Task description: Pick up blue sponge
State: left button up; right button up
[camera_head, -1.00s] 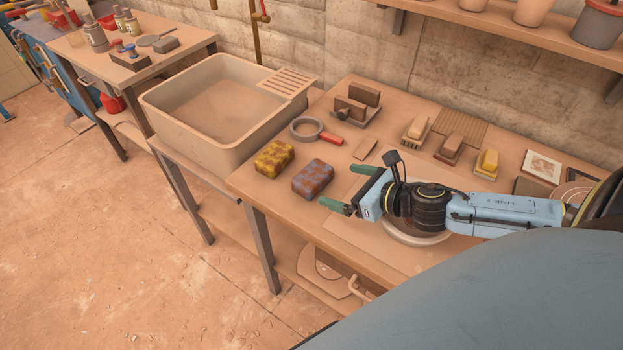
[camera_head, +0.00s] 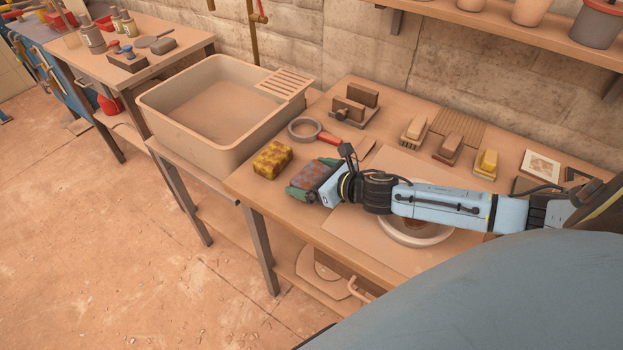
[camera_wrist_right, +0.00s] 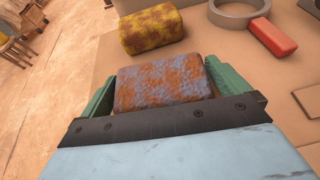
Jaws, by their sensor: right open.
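The blue sponge (camera_head: 312,175), mottled blue and rusty brown, lies on the workbench near its left edge. My right gripper (camera_head: 315,178) is open, with its green fingers on either side of the sponge. In the right wrist view the sponge (camera_wrist_right: 163,82) sits between the two fingers (camera_wrist_right: 160,90), close to the right one; whether they touch it is hard to tell. The near end of the sponge is partly hidden by the gripper. My left gripper is not in view.
A yellow-brown sponge (camera_head: 272,159) lies just left of the blue one. A basin (camera_head: 160,105) stands to the left. Several brushes and blocks sit toward the back, including a yellow-topped brush (camera_head: 486,161).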

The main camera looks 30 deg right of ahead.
aim_at(306, 171)
jog(key=shift+x, duration=0.95)
jog(key=shift+s, duration=0.1)
jog(key=c, duration=0.7)
notch_tip(306, 171, up, 10)
jog(key=p, duration=0.2)
jog(key=shift+p, duration=0.3)
